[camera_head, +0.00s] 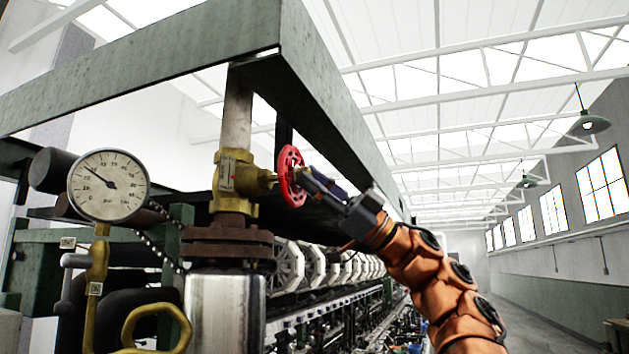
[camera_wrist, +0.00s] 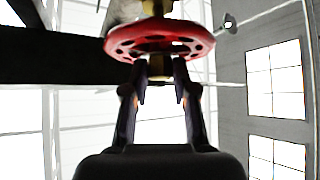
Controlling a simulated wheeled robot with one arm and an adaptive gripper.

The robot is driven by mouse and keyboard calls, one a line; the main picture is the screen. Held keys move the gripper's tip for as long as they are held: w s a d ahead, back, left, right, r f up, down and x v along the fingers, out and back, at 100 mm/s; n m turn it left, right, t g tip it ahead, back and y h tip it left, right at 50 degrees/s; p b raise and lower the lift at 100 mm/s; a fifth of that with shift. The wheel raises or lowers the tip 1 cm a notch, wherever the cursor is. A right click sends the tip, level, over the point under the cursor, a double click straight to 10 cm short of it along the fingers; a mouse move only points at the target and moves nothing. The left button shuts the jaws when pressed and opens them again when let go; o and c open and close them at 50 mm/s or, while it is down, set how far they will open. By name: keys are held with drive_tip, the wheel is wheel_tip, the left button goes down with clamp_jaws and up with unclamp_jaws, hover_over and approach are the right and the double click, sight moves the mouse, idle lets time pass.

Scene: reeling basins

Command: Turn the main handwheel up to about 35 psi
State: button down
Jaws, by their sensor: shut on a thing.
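The red main handwheel (camera_head: 291,176) sits on the right side of a brass valve (camera_head: 236,180). In the wrist view the red wheel (camera_wrist: 160,38) fills the top, with a brass hub (camera_wrist: 160,68) at its middle. My gripper (camera_head: 306,184) reaches it from the right. Its two fingertips (camera_wrist: 160,82) are closed in on the brass hub, one on each side, and hide part of it. A round white psi gauge (camera_head: 109,186) hangs left of the valve. Its dark needle points to the upper left; the figures are too small to read surely.
A green steel beam frame (camera_head: 150,65) runs above and behind the wheel. A metal cylinder (camera_head: 225,310) with a rusty flange stands below the valve. A yellow handle (camera_head: 130,325) is at the lower left. The aisle (camera_head: 535,315) on the right is open.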

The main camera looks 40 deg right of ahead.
drive_tip(key=shift+n+g, duration=0.4)
drive_tip(key=shift+n, duration=0.3)
idle(0.3)
drive_tip(key=c, duration=0.9)
unclamp_jaws()
drive_tip(key=v, duration=1.2)
